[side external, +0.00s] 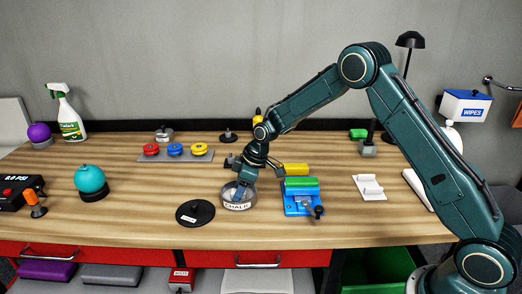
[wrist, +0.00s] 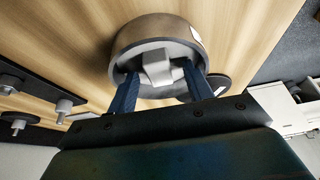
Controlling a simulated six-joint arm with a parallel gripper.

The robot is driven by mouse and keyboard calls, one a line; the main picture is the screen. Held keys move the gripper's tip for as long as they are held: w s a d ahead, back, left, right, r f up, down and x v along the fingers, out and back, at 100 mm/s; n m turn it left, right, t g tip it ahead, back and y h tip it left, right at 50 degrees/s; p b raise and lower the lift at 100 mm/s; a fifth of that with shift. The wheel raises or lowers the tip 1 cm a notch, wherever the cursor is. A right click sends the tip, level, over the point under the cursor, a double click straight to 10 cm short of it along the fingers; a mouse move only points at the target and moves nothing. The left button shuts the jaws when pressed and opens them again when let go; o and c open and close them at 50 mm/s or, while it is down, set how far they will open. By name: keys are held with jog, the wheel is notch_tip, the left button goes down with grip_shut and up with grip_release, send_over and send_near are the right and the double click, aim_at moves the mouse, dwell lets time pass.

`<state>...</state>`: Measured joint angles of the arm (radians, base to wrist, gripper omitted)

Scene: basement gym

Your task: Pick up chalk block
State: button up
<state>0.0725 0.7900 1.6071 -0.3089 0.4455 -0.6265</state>
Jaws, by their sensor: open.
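The chalk block (wrist: 157,68) is a pale white block inside a round grey bowl (wrist: 150,31). In the side view the bowl (side external: 238,206) carries a CHALK label and stands near the table's front edge. My gripper (side external: 241,190) points down into the bowl. In the wrist view its two blue fingers (wrist: 161,76) are apart, one on each side of the block, with their tips inside the rim. Whether either finger touches the block I cannot tell. In the side view the gripper and bowl wall mostly hide the block.
A blue fixture with a green roller (side external: 302,196) stands close on the right. Behind is a grey tray (side external: 176,155) with red, blue and yellow knobs. A teal ball (side external: 89,179) stands left.

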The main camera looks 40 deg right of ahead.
jog(key=c, duration=1.1)
jog(key=shift+o, duration=0.2)
jog(key=shift+r, duration=0.1)
notch_tip(320, 180, up, 20)
dwell(0.3)
jog(key=o, duration=0.4)
jog(key=c, duration=0.3)
